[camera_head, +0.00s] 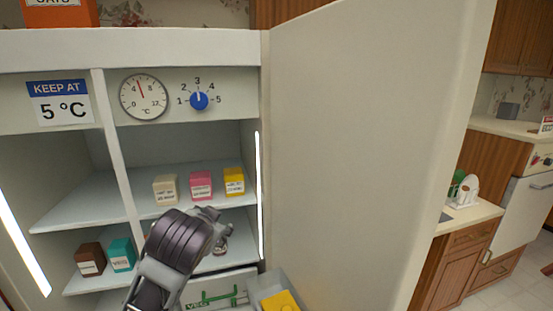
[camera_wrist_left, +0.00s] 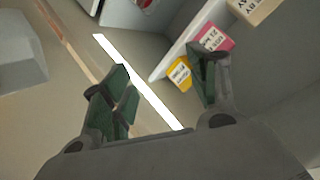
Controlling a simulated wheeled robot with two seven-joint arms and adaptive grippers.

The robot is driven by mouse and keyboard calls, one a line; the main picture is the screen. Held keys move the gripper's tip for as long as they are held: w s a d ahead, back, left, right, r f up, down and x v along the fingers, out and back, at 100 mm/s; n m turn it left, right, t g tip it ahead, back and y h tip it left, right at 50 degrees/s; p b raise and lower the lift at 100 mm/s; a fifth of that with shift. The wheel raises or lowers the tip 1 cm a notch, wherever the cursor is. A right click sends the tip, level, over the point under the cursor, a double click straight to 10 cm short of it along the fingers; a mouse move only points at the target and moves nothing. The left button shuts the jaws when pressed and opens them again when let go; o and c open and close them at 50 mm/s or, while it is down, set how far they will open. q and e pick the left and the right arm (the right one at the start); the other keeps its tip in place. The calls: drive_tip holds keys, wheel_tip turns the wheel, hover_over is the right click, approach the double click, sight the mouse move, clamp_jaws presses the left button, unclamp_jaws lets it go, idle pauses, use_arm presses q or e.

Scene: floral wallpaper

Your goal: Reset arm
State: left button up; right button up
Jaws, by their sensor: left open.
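My left arm comes up from the bottom of the head view in front of the open fridge. My left gripper (camera_head: 216,230) is at the lower shelf's height, below the pink carton (camera_head: 201,186) and the yellow carton (camera_head: 234,181). In the left wrist view the left gripper (camera_wrist_left: 163,88) has its two dark green fingers spread with nothing between them. The yellow carton (camera_wrist_left: 180,73) and pink carton (camera_wrist_left: 213,40) show beyond the right finger there. My right gripper is out of view.
A cream carton (camera_head: 165,190) shares the upper shelf. Brown (camera_head: 90,259) and teal (camera_head: 121,254) cartons stand on the lower shelf. The open fridge door (camera_head: 370,130) fills the right of the fridge. A yellow item (camera_head: 281,302) lies low by the door. A counter (camera_head: 470,214) stands beyond it.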

use_arm(q)
drive_tip(key=s+a+f+n+g, duration=0.1)
drive_tip(key=s+f, duration=0.2)
drive_tip(key=f, duration=0.4)
drive_tip(key=s+a+f+g+h, duration=0.1)
drive_tip(key=s+f+g, duration=0.1)
drive_tip(key=f, duration=0.4)
drive_tip(key=s+a+f+n+g, duration=0.1)
drive_tip(key=s+f, duration=0.2)
drive_tip(key=f, duration=0.4)
drive_tip(key=s+a+f+n+g, duration=0.2)
drive_tip(key=s+a+f+g, duration=0.15)
drive_tip(key=s+f, duration=1.1)
wheel_tip(320, 180, down, 32)
drive_tip(key=s+g, duration=0.2)
drive_tip(key=s, duration=0.1)
drive_tip(key=s+a+f, duration=0.2)
drive_tip(key=s+f, duration=0.8)
drive_tip(key=s, duration=0.1)
drive_tip(key=s+a+f+g, duration=0.1)
drive_tip(key=s+a+f, duration=0.1)
drive_tip(key=s+f, duration=0.8)
drive_tip(key=shift+s+m, duration=0.4)
drive_tip(key=shift+s, duration=0.05)
drive_tip(key=shift+f, duration=0.1)
